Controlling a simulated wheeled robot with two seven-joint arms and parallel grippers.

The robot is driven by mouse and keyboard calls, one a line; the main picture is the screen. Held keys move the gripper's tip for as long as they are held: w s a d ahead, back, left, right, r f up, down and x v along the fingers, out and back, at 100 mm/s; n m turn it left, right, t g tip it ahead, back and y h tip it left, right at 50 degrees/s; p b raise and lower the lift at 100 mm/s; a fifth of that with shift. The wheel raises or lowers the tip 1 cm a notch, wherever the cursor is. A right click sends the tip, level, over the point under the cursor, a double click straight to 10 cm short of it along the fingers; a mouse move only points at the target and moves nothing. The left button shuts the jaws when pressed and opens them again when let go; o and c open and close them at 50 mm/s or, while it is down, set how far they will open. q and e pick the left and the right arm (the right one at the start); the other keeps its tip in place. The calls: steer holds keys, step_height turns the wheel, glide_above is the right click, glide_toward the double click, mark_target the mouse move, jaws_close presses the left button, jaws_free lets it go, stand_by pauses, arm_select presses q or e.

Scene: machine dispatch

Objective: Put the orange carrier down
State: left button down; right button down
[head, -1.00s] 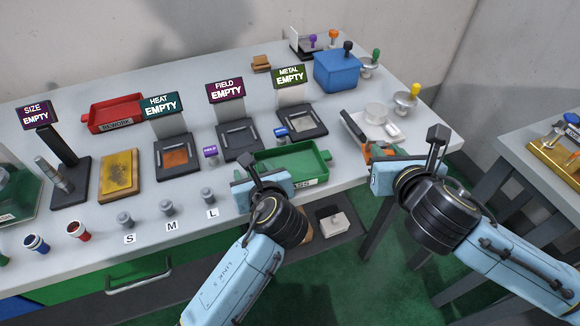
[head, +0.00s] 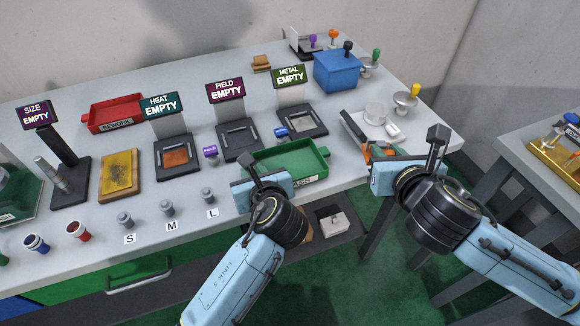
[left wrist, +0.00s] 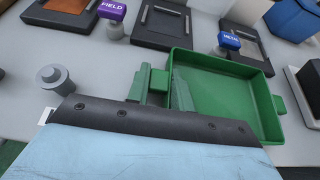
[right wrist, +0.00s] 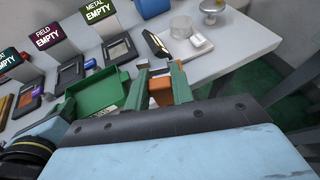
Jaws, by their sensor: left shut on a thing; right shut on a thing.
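The orange carrier (right wrist: 160,92) shows between the fingers of my right gripper (right wrist: 162,78) in the right wrist view. My right gripper is shut on it, near the table's front right edge. In the head view only a small orange part (head: 368,153) shows beside the right gripper (head: 376,156); the rest is hidden. My left gripper (left wrist: 160,85) is shut on the end handle of the green tray (left wrist: 262,104). The tray also shows in the head view (head: 310,155), at the front of the table, and looks empty.
A white and black stand (head: 352,126) and a round white piece (head: 376,113) are just behind the right gripper. A blue box (head: 337,72) is farther back. Grey pegs (head: 207,196) stand left of the left gripper. A second table (head: 540,155) is at right.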

stand_by(0.4)
steer(key=w+a+r+n+y, duration=0.1)
steer(key=w+a+n+y, duration=0.15)
steer(key=a, duration=0.45)
steer(key=w+a+r+n+y, duration=0.1)
steer(key=w+a+y, duration=0.15)
steer(key=a, duration=0.45)
glide_above(306, 172)
steer(key=shift+g+h, duration=0.4)
step_height(306, 172, down, 5)
steer(key=shift+f, duration=2.1)
steer(key=shift+f, duration=0.15)
steer(key=c, duration=1.2)
jaws_free()
